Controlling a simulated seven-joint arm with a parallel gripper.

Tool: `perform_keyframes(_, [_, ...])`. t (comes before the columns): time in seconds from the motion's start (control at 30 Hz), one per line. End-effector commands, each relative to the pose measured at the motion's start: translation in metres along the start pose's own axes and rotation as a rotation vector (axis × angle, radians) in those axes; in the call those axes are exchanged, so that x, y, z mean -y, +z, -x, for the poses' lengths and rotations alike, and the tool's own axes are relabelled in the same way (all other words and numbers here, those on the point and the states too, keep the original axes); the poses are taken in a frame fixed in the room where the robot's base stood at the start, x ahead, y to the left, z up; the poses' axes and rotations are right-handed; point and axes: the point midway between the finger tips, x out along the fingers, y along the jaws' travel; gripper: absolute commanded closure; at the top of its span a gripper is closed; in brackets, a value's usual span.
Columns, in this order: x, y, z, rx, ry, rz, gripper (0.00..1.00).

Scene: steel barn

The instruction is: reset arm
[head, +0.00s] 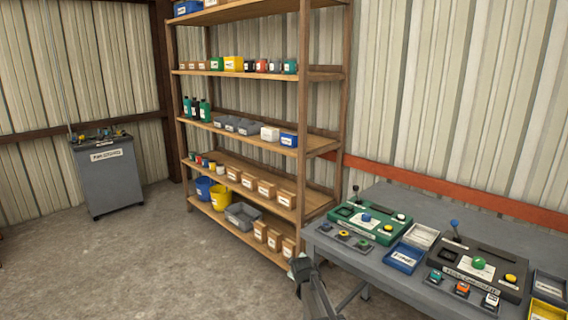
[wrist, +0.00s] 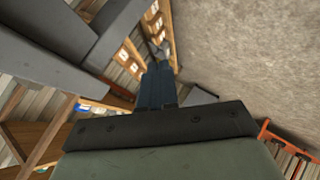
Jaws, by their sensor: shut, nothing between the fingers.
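My gripper (head: 301,268) shows in the head view at the left edge of the grey table, low in the picture. It is shut and holds nothing. In the wrist view, the closed dark fingers (wrist: 158,75) point up the picture, towards the shelf and the concrete floor. The fingers touch no object that I can see.
The grey table (head: 345,262) bears a green control panel (head: 372,222), a dark control panel (head: 478,268) and a blue tray (head: 405,258). A wooden shelf (head: 262,138) with boxes and bottles stands behind. A grey cabinet (head: 108,180) stands far left. The floor (head: 150,265) between is clear.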

Motion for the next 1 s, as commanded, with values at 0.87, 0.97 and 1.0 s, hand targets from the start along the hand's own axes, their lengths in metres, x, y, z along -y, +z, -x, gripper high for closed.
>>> perform_keyframes(0.87, [0.311,0.326,0.068,0.69,-0.474,-0.488,1.0])
perform_keyframes(0.97, [0.342,0.354,0.092,0.781,-0.513,-0.541,1.0])
perform_keyframes(1.0, [0.354,0.365,0.102,0.817,-0.528,-0.56,1.0])
